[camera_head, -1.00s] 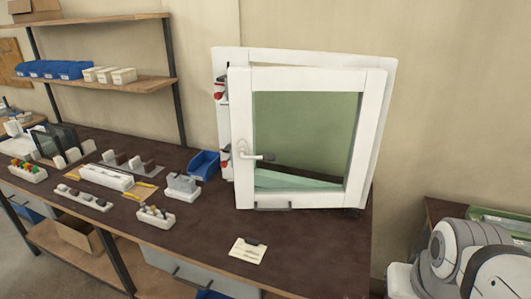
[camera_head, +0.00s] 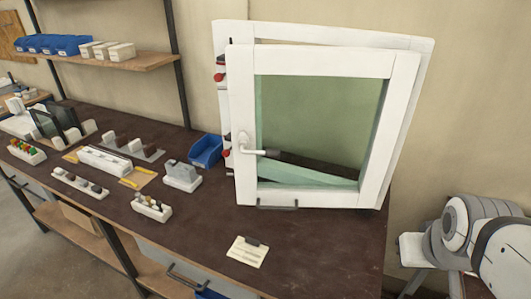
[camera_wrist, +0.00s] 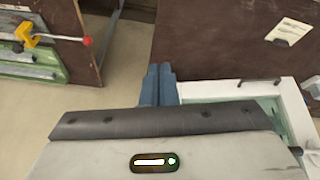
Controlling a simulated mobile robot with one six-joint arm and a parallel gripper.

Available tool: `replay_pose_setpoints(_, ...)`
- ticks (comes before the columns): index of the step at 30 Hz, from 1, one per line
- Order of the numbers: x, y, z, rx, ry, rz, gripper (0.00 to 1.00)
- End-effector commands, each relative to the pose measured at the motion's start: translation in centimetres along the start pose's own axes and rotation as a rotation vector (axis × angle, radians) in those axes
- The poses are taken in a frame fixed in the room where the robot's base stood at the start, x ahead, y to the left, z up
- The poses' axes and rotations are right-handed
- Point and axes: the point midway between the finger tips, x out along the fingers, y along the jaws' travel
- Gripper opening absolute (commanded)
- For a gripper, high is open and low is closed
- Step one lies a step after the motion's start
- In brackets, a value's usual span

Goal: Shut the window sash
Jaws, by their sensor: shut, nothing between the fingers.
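The white window sash (camera_head: 322,62) stands ajar in its white frame (camera_head: 330,32) on the brown bench, swung out toward the viewer with a gap at the left. Part of the sash or frame (camera_wrist: 288,100) also shows at the right of the wrist view. My gripper (camera_wrist: 160,72) is shut and empty in the wrist view, apart from the sash. In the head view only parts of my arm show at the lower right, and the fingers are out of view.
The bench top (camera_head: 320,240) is clear in front of the window, except for a card (camera_head: 247,251). Blue bin (camera_head: 205,150) and several small holders stand left of the window. A yellow clamp (camera_wrist: 22,32) lies on a green surface in the wrist view.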

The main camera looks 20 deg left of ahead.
Motion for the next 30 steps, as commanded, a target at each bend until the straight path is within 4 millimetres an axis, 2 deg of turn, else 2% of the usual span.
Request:
replay_pose_setpoints(1, 1.9, -0.4, -1.4, -0.094, 0.051, 0.009, 0.00)
replay_pose_setpoints(5, 5.5, -2.5, -6.8, -0.428, 0.257, 0.053, 0.00)
replay_pose_setpoints(8, 7.7, -5.7, -11.0, -0.700, 0.439, 0.089, 0.00)
replay_pose_setpoints(10, 8.8, -8.4, -13.4, -0.878, 0.570, 0.126, 0.00)
replay_pose_setpoints(13, 9.9, -13.9, -15.8, -1.140, 0.786, 0.134, 0.00)
replay_pose_setpoints(17, 10.4, -20.9, -17.1, -1.411, 1.070, 0.182, 0.00)
replay_pose_setpoints(18, 10.3, -22.7, -17.1, -1.473, 1.152, 0.195, 0.00)
replay_pose_setpoints(21, 9.9, -26.7, -16.6, -1.588, 1.337, 0.224, 0.00)
replay_pose_setpoints(24, 9.4, -29.3, -15.9, -1.650, 1.470, 0.247, 0.00)
replay_pose_setpoints(30, 8.8, -31.4, -15.6, -1.687, 1.579, 0.270, 0.00)
